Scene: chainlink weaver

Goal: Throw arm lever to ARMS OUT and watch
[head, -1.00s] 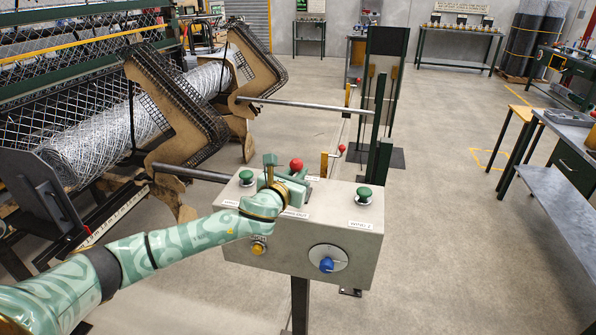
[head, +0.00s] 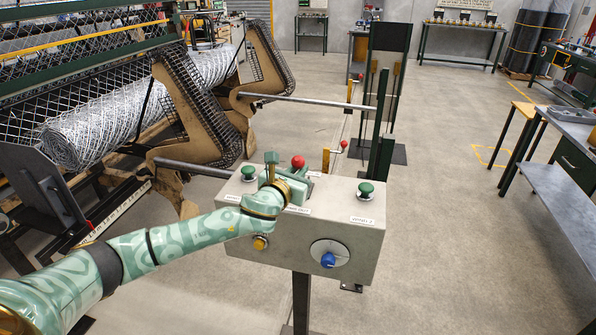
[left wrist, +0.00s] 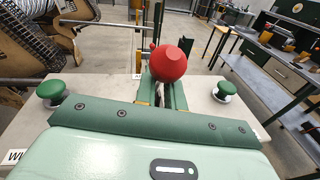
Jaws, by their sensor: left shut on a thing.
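The arm lever shows as a red ball knob (head: 297,162) on top of the grey control box (head: 290,248); the knob also shows in the left wrist view (left wrist: 170,63). My left gripper (head: 292,178) is at the lever, its green fingers shut on the lever just below the knob. The fingers hide most of the lever's shaft and slot. The machine's two brown arms, the near one (head: 182,100) and the far one (head: 262,55), stand tilted beside the roll of wire mesh (head: 95,128). My right gripper is not in view.
The box also carries a left green button (head: 248,173), a right green button (head: 365,190), a yellow button (head: 260,242) and a blue knob (head: 328,260). A dark upright panel (head: 388,75) stands behind it. A workbench (head: 570,190) is at right; the floor between is clear.

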